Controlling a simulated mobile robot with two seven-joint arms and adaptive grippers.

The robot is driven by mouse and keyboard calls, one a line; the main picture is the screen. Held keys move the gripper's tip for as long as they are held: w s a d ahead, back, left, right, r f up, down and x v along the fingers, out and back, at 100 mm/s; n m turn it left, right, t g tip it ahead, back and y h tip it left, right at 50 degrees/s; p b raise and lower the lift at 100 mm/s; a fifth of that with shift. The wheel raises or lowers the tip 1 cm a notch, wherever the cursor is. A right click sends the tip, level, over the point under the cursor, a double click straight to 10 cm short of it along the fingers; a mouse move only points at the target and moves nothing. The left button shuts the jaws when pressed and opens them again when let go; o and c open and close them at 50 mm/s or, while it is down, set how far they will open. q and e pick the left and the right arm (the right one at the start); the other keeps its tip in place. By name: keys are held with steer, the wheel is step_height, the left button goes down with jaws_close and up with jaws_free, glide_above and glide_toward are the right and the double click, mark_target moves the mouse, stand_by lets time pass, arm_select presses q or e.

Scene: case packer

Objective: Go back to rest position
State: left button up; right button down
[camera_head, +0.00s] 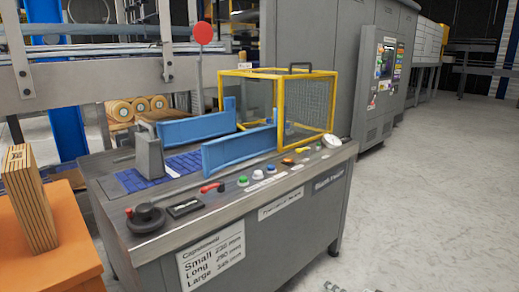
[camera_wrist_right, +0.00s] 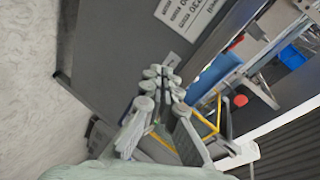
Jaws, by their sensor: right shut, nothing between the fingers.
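My right gripper (camera_wrist_right: 162,72) fills the middle of the right wrist view. Its grey fingers are closed together with nothing between them. In the head view only the tips of my right gripper (camera_head: 335,288) show at the bottom edge, over the floor in front of the machine and apart from it. My left gripper is not in view. No object is held in what I see.
The grey case packer (camera_head: 280,235) stands ahead, with blue guides (camera_head: 240,148), a yellow-framed guard (camera_head: 305,105) and a front row of buttons. An orange block (camera_head: 60,235) bears a flat brown carton stack (camera_head: 30,200) at left. The floor (camera_head: 430,190) at right is clear.

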steer(key=s+d+f+n+g+h, duration=0.6)
steer(key=s+d+f+n+h, duration=0.25)
steer(key=s+d+f, duration=0.75)
steer(key=s+d+f+n+g+h, duration=0.1)
steer(key=s+d+f+n+h, duration=0.15)
steer(key=d, duration=0.35)
steer(key=s+d+f+n+g+h, duration=0.1)
steer(key=s+d, duration=0.3)
steer(key=d, duration=0.1)
steer(key=s+a+f+m+y, duration=0.1)
steer(key=a+f, duration=0.1)
steer(key=a, duration=0.6)
steer(key=s+a+f+m+g+y, duration=0.1)
steer(key=s+a+f+m+y, duration=0.1)
steer(key=a, duration=0.6)
steer(key=shift+a+f, duration=0.15)
steer(key=shift+f, duration=0.7)
steer(key=shift+s, duration=0.1)
